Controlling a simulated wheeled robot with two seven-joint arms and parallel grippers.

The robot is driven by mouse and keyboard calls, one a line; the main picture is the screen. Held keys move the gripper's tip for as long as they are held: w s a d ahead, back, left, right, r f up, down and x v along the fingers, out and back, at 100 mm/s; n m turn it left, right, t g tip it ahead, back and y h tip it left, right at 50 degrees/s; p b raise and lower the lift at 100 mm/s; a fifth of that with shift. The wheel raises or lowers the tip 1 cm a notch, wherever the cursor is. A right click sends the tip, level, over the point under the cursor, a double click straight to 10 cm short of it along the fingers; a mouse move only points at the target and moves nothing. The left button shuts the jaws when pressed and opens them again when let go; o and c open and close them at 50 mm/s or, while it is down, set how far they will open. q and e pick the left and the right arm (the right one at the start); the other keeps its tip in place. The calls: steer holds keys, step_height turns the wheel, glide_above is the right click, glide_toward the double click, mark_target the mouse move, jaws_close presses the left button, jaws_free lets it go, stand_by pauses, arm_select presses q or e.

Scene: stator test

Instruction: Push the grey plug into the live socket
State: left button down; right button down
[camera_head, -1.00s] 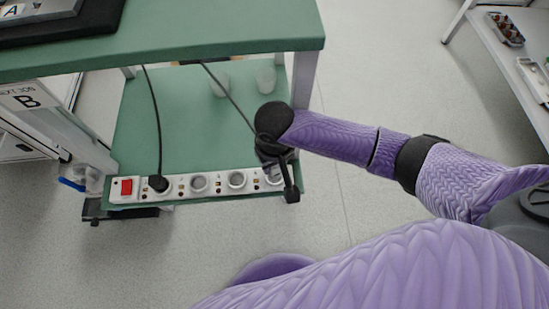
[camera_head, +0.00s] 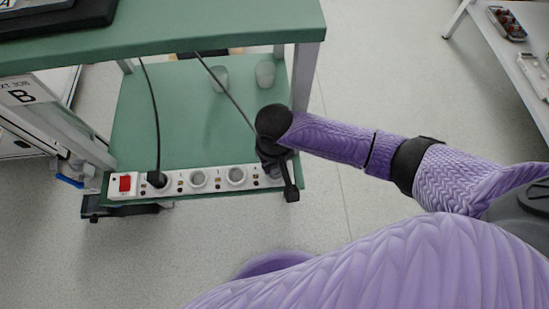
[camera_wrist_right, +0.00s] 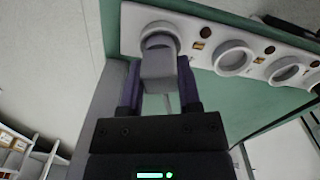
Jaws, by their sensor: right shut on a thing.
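The white socket strip (camera_head: 217,179) lies along the front edge of the green lower shelf. It has several round sockets in a row and a red switch at its left end. My right gripper (camera_head: 277,168) is over the rightmost socket. In the right wrist view the gripper (camera_wrist_right: 160,85) is shut on the grey plug (camera_wrist_right: 158,63), one finger on each side. The plug lines up with the end socket (camera_wrist_right: 156,31) and overlaps it. I cannot tell how deep it sits. Which socket is live is too small to tell. My left gripper is not in view.
A black plug (camera_head: 157,179) with a cable fills the socket near the red switch. Another dark cable (camera_head: 230,97) runs from under the bench top to my right gripper. Two clear cups (camera_head: 265,73) stand at the back of the shelf. The middle sockets are empty.

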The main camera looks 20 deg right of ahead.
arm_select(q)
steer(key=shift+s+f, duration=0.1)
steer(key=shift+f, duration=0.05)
arm_select(e)
steer(key=shift+f, duration=0.5)
steer(key=shift+c, duration=1.1)
jaws_free()
step_height(320, 180, up, 10)
steer(key=p, duration=0.7)
steer(key=shift+r, duration=0.15)
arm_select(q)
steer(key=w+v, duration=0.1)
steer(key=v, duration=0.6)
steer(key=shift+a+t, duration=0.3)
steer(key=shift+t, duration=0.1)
arm_select(e)
steer(key=shift+f, duration=0.25)
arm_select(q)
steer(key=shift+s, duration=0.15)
